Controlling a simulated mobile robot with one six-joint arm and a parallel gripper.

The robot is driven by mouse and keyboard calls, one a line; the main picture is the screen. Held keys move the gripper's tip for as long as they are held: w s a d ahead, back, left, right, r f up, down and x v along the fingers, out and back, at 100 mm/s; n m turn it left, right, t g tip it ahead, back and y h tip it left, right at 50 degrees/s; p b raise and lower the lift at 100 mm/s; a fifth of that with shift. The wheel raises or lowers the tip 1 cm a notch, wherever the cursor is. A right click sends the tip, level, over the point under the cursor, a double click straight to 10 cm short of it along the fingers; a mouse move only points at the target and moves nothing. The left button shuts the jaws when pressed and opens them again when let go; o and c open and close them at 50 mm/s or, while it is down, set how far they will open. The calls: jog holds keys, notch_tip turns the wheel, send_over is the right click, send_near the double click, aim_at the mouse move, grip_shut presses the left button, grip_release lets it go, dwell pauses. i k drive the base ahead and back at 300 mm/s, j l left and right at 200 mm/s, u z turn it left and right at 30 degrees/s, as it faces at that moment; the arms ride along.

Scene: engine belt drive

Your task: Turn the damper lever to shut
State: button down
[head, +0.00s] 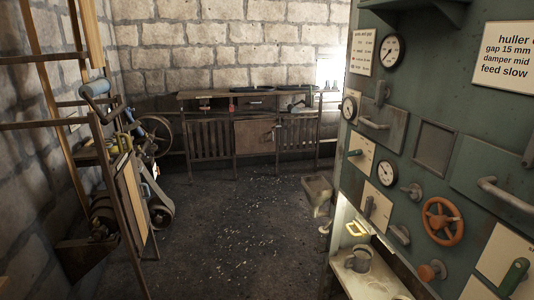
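The green machine panel (463,115) fills the right side of the head view. It carries several levers, and I cannot tell from labels which is the damper lever. A green-handled lever (354,153) sits on a cream plate at the panel's left. A grey upright lever (368,208) sits on another cream plate below it. A larger green-handled lever (514,275) is at the bottom right, partly cut off by the frame edge. A white sign (508,55) reads "huller", "gap 15 mm", "damper mid", "feed slow". My gripper is not in view.
An orange handwheel (442,221), an orange knob (431,271) and gauges (390,51) are on the panel. A lit bay with a pale shelf (375,285) is below. A belt-driven machine (125,165) stands left, a workbench (255,100) behind. The floor (235,230) between is open.

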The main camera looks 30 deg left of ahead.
aim_at(356, 152)
jog(key=u, duration=0.7)
jog(key=i+j, duration=0.35)
jog(key=i, duration=0.2)
jog(key=i+j+u, duration=0.1)
jog(key=i+j, duration=0.3)
jog(key=i, duration=0.1)
